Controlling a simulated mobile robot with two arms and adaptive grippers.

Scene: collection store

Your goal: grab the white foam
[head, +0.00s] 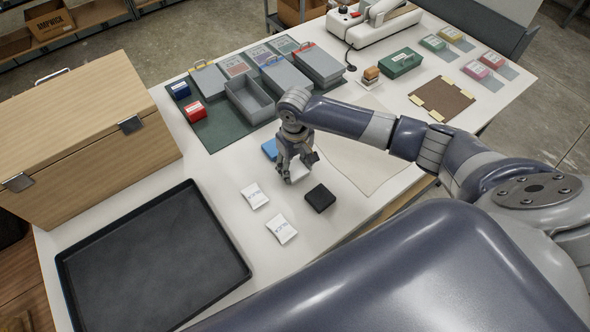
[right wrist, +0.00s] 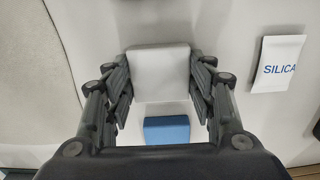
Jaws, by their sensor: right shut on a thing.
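The white foam is a pale block (right wrist: 158,72) between the fingers of my right gripper (right wrist: 160,85) in the right wrist view. In the head view the white foam (head: 296,173) shows partly below the fingers of my right gripper (head: 297,168), which hide the rest. The right gripper is shut on it, low over the white table; I cannot tell whether the foam still touches the table. A blue block (head: 270,149) lies just beside the gripper, and it shows below the foam in the right wrist view (right wrist: 167,130). My left gripper is not in view.
A black block (head: 320,198) and two white silica packets (head: 254,196) (head: 282,229) lie close by. A black tray (head: 150,262) is at front left and a wooden case (head: 85,140) behind it. Grey boxes (head: 250,99) stand on a green mat (head: 222,134) at the back.

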